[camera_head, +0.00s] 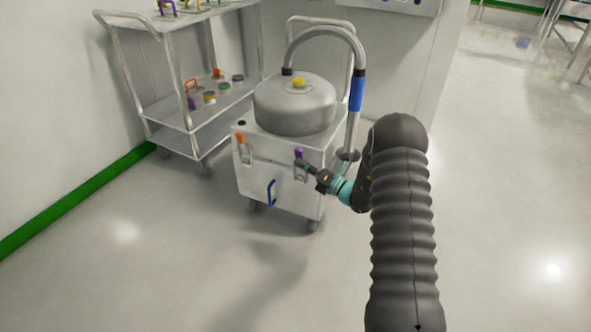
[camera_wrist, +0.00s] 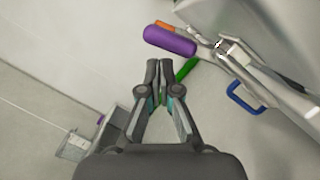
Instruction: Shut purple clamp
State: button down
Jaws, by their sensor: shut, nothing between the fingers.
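The purple clamp (camera_head: 299,153) is on the front face of a white wheeled unit, near its top right corner, with its purple handle end at the top. In the wrist view its purple handle (camera_wrist: 171,41) lies just beyond my fingertips, and its metal lever parts run to the right. My gripper (camera_head: 312,168) is shut and empty, close to the clamp in the head view. In the wrist view my gripper (camera_wrist: 159,63) has its two fingertips together, with the handle slightly above them. I cannot tell whether they touch it.
The white unit (camera_head: 285,190) carries a grey domed vessel with a curved hose. An orange clamp (camera_head: 240,140) is at its front left, and a blue handle (camera_head: 271,192) is lower down. The floor in front is clear.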

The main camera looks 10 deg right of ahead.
jog(key=shift+w+d+r, duration=0.1)
jog(key=shift+w+r, duration=0.15)
dwell(0.6)
jog(key=shift+s+d, duration=0.1)
